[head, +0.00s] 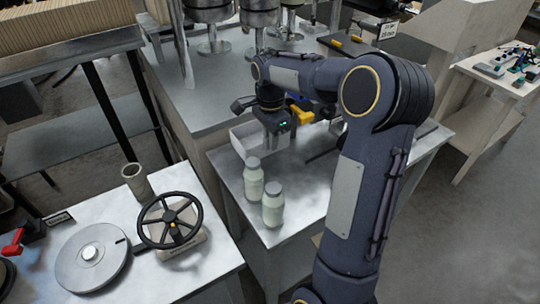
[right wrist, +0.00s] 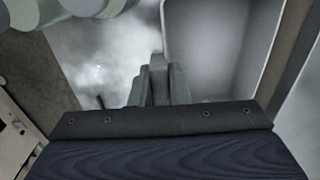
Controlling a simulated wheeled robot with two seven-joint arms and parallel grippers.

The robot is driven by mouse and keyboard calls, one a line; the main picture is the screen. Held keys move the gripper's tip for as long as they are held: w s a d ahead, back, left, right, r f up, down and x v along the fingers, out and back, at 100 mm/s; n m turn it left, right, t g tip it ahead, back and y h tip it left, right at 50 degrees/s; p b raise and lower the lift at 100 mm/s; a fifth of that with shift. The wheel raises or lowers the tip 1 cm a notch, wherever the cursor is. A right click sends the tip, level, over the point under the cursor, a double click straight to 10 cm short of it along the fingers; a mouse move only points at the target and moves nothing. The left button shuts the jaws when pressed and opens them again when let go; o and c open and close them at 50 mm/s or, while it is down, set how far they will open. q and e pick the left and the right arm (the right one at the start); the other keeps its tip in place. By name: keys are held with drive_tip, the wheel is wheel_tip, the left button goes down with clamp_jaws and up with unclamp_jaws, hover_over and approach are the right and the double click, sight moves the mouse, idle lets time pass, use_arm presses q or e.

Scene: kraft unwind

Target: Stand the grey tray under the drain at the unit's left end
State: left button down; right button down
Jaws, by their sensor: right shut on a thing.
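The grey tray (head: 243,140) is a pale, shallow, open box at the back left of the small metal table, beside the larger grey unit (head: 190,95). My right gripper (head: 273,142) points down at the tray's right side. It is shut on the tray's wall. In the right wrist view the fingers (right wrist: 158,68) meet at the edge of the tray (right wrist: 215,45), whose empty inside shows. The arm hides part of the tray's far side in the head view. I cannot make out the drain clearly. My left gripper is not in view.
Two pale capped bottles (head: 254,180) (head: 273,205) stand on the table just in front of the tray. A bench at the left holds a black handwheel (head: 170,220), a round disc (head: 92,257) and a grey cup (head: 136,182). Metal vessels (head: 208,12) stand over the unit.

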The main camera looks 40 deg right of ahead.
wheel_tip(320, 180, down, 6)
drive_tip(key=shift+f, duration=0.25)
drive_tip(key=c, duration=1.4)
unclamp_jaws()
drive_tip(key=shift+f, duration=0.15)
drive_tip(key=shift+o, duration=0.2)
